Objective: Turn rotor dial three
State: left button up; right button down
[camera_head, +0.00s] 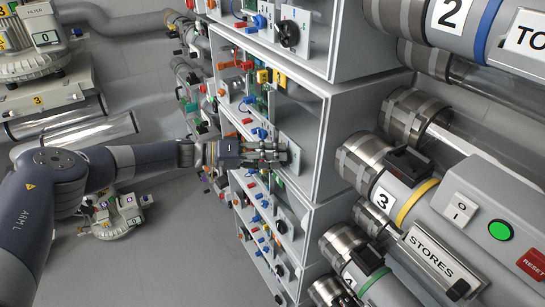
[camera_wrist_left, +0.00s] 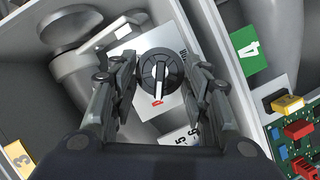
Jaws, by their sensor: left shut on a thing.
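My left gripper (camera_head: 268,152) reaches from the left into the middle compartment of the cabinet column. In the left wrist view its two fingers (camera_wrist_left: 161,74) stand on either side of a round black rotor dial (camera_wrist_left: 160,68) and are shut on it. The dial has a white pointer line and a red mark at its lower edge. It sits on a pale plate (camera_wrist_left: 128,44) with printed marks. In the head view the gripper hides the dial; part of its plate (camera_head: 294,157) shows. My right gripper is not in view.
Another black dial (camera_head: 287,33) sits in the compartment above, and one (camera_head: 280,227) below. A yellow 3 tag (camera_wrist_left: 15,156) and a green 4 tag (camera_wrist_left: 250,48) flank the held dial. Circuit boards with coloured connectors (camera_wrist_left: 298,130) are close by. Large pipes (camera_head: 395,190) stand right of the cabinet.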

pick_arm(q)
jog(key=shift+w+r, duration=0.2)
jog(key=shift+r, duration=0.1)
jog(key=o, duration=0.9)
jog(key=shift+o, duration=1)
jog(key=shift+f, duration=0.2)
jog(key=shift+a, duration=0.1)
jog(key=v, duration=1.2)
jog(key=shift+f, duration=0.15)
